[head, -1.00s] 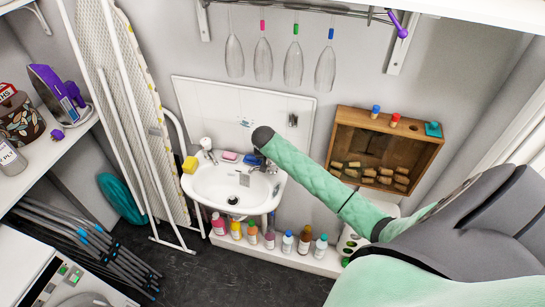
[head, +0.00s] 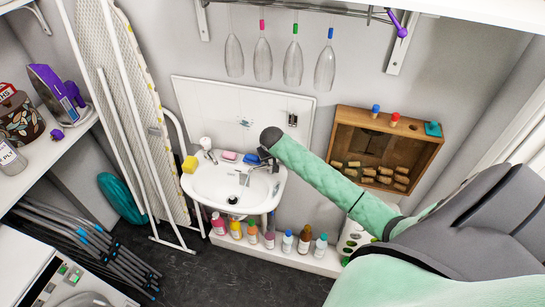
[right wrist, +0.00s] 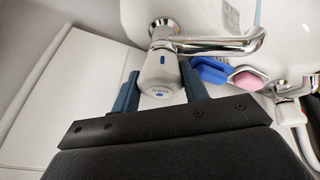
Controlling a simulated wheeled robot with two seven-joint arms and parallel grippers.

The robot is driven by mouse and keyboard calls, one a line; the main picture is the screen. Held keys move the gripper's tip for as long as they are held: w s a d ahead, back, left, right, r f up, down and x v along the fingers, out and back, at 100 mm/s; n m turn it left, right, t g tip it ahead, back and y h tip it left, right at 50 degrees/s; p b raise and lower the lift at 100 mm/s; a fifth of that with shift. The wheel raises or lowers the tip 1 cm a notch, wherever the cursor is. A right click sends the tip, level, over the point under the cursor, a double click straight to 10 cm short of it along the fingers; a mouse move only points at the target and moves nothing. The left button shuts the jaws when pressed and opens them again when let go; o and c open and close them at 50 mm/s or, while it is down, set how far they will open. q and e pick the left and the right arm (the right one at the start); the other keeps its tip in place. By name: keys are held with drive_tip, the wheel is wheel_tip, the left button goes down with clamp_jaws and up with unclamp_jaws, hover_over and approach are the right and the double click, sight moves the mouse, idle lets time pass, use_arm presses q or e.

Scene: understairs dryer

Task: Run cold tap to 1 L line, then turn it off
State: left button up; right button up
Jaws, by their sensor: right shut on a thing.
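In the right wrist view the cold tap's white knob (right wrist: 158,76) bears a blue mark, and its chrome spout (right wrist: 218,44) reaches right. My right gripper (right wrist: 160,74) is shut on this knob, with one blue finger on each side. In the head view the right arm reaches down to the right side of the white basin (head: 202,187), and the gripper (head: 264,155) shows small there. The chrome spout (head: 257,168) points over the basin. I cannot make out any running water, and no vessel with a 1 L line is recognisable. My left gripper is not in view.
A second tap (head: 206,147) stands at the basin's left. Pink soap (head: 229,156) and a blue item (head: 251,159) lie on the back ledge, with a yellow sponge (head: 190,164) at the left. Several bottles (head: 287,241) line a low shelf below. An ironing board (head: 140,110) leans left.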

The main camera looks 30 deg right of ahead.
drive_tip(key=n+y, duration=0.1)
drive_tip(key=n, duration=0.1)
drive_tip(key=n+y, duration=0.1)
drive_tip(key=n, duration=0.2)
drive_tip(key=shift+t, duration=0.4)
drive_tip(key=shift+n, duration=0.4)
drive_tip(key=o, duration=1)
drive_tip(key=shift+d+r, duration=0.15)
drive_tip(key=shift+r, duration=0.1)
